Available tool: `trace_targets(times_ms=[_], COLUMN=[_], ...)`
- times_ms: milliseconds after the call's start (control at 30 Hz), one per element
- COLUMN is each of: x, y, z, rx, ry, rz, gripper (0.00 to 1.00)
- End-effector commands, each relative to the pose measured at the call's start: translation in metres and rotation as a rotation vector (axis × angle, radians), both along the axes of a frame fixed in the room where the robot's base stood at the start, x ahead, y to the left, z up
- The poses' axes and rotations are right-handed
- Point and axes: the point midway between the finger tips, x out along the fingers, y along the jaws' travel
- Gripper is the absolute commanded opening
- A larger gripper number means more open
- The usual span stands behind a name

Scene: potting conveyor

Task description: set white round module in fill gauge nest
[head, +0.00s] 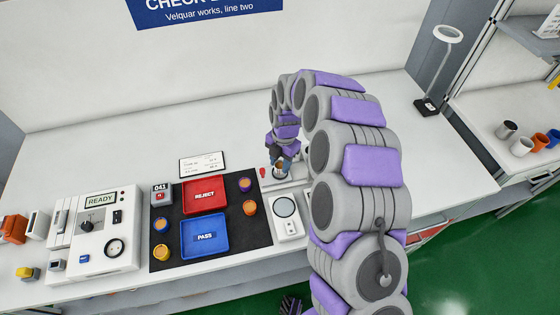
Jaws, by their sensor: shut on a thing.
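My gripper (282,160) is beyond the black mat, at the far end of my curved arm, pointing down. It is shut on a small round module (280,172) with a pale side and a brownish top, mostly hidden by the fingers. The module is at a low light-grey fixture (268,184) with a red knob (263,172), which looks like the fill gauge. The nest itself is hidden behind the module and gripper. I cannot tell whether the module is resting in it or held just above.
A black mat (173,254) bears a red REJECT tray (204,182), a blue PASS tray (205,248) and several small round modules. A white scale-like device (288,229) stands near the fixture. A white READY tester (125,208) is at left.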

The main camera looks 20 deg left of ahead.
Motion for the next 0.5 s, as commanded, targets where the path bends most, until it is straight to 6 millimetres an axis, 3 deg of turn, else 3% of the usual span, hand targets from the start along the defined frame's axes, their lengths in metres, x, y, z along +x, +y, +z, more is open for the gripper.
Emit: trace_targets(times_ms=[500], x=[0.0002], y=[0.0001], z=[-0.0093], rx=[0.001], ry=[-0.001], rz=[0.000], gripper=[0.05])
